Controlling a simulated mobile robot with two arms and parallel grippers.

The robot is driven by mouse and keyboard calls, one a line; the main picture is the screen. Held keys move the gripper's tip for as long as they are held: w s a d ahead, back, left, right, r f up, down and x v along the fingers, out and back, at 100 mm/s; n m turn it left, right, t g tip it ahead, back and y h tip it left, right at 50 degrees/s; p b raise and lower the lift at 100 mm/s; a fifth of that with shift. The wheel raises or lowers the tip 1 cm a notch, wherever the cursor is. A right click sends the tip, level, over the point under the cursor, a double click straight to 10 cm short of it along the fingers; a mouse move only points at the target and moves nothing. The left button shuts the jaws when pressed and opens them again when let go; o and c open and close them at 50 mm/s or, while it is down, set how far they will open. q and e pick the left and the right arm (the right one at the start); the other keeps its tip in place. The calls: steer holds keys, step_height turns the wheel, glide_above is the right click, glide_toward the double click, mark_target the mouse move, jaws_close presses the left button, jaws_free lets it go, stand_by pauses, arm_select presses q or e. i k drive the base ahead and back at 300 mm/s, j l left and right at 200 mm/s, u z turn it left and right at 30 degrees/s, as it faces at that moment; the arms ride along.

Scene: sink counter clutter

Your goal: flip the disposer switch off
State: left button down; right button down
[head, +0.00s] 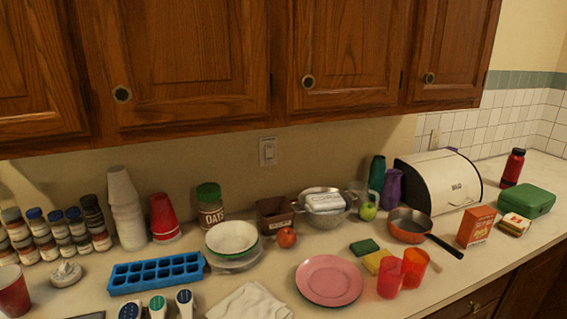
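A light wall switch (268,151) in a pale plate is on the beige wall above the middle of the counter, just below the wooden cabinets. It is small here, and I cannot tell which way its lever is set. No label marks it as the disposer switch. Neither of my grippers is in view.
The counter below the switch holds an oats jar (209,202), a brown bin (273,216), a colander (326,206), stacked bowls (231,237) and a tomato (286,238). A blue ice tray (157,274) and pink plate (329,281) lie nearer. Upper cabinets (190,60) overhang.

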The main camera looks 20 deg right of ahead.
mark_target(268, 154)
steer(key=l+z, duration=0.25)
steer(key=z, duration=0.15)
steer(key=i+l+z, duration=0.1)
steer(key=l+z, duration=0.15)
steer(key=z, duration=0.15)
steer(key=i+l+z, duration=0.1)
steer(key=z, duration=0.3)
steer(key=l, duration=0.1)
